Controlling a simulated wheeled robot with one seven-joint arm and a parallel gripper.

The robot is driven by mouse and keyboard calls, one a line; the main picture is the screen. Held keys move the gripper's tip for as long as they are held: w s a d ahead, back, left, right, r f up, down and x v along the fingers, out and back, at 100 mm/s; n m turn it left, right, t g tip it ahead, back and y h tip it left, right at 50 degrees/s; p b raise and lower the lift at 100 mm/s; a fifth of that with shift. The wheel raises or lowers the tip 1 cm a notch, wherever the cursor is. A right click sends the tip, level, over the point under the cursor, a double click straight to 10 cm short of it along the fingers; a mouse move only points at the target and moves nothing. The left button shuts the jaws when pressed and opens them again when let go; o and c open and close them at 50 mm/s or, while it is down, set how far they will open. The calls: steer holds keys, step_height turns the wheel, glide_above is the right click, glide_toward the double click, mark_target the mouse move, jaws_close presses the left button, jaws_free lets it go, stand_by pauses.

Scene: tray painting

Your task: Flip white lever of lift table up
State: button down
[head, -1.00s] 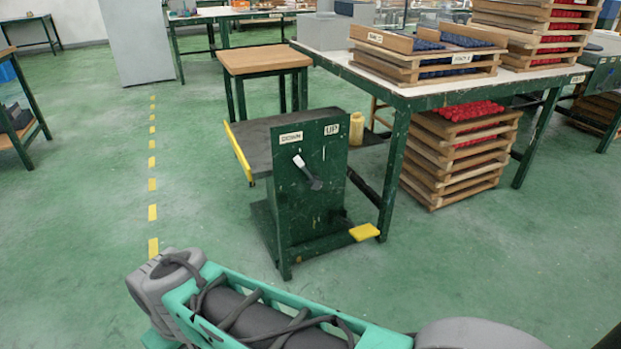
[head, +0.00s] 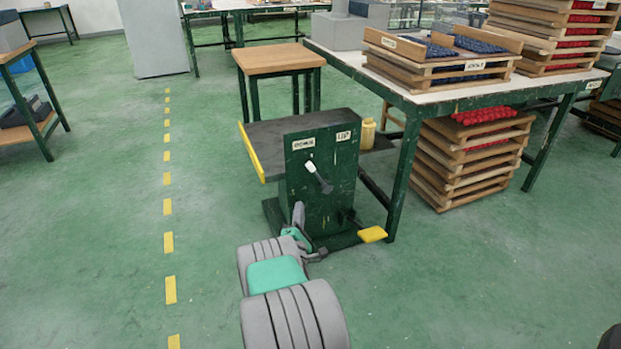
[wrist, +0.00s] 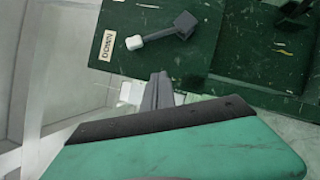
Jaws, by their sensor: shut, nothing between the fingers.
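The lift table (head: 268,135) has a dark top and a green front panel with DOWN and UP labels. Its lever has a white tip (head: 310,167) and a dark arm, and the tip points up and left toward the DOWN label. In the wrist view the white tip (wrist: 135,42) and the DOWN label (wrist: 107,42) show clearly. My gripper (head: 298,213) is in front of the panel, below and left of the lever, and apart from it in the wrist view. Its grey fingers (wrist: 158,92) are together and hold nothing.
A yellow pedal (head: 372,234) sticks out at the lift table's lower right. A long table (head: 440,96) with stacked wooden trays stands at right, more trays (head: 470,170) beneath it. A wooden-topped stool (head: 278,60) is behind.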

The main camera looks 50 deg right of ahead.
mark_target(317, 175)
steer(key=shift+s+a+f+n+t, duration=0.15)
steer(key=shift+a+n+t, duration=0.15)
steer(key=shift+n, duration=0.4)
steer(key=shift+d, duration=0.1)
steer(key=p+x, duration=0.1)
steer(key=x, duration=0.8)
steer(key=shift+s+d+r+p, duration=0.2)
steer(key=shift+d+r+p, duration=0.15)
steer(key=shift+d+r, duration=0.15)
steer(key=shift+s+d+r+p, duration=0.3)
steer(key=shift+d+r, duration=0.1)
steer(key=shift+d, duration=0.2)
steer(key=shift+s+d+r, duration=0.2)
steer(key=shift+s+d, duration=0.15)
steer(key=shift+d, duration=0.1)
steer(key=shift+s+d+r, duration=0.1)
